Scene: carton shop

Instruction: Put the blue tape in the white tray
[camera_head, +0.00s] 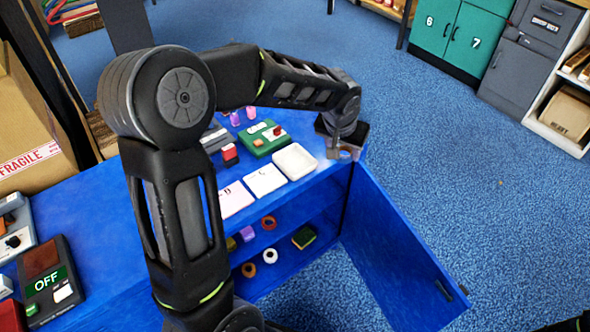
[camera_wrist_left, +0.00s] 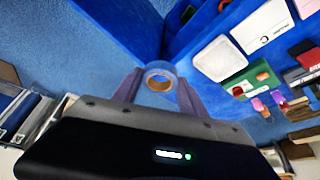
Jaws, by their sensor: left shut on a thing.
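The blue tape (camera_head: 345,154) is a small ring with a tan core. My left gripper (camera_head: 342,146) is shut on it, and in the left wrist view the tape (camera_wrist_left: 159,77) sits between the two fingertips. The white tray (camera_head: 295,162) is a shallow rounded square near the front edge of the blue cabinet's top. It looks empty, and it also shows in the left wrist view (camera_wrist_left: 220,58). The gripper and tape are to the right of the tray, apart from it, near the cabinet's right end.
The blue cabinet's door (camera_head: 400,250) stands open below the gripper. Its shelves hold several tape rolls (camera_head: 270,256) and a sponge (camera_head: 304,237). White cards (camera_head: 264,180) lie left of the tray, and a green device (camera_head: 262,138) lies behind it. Blue floor is free at right.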

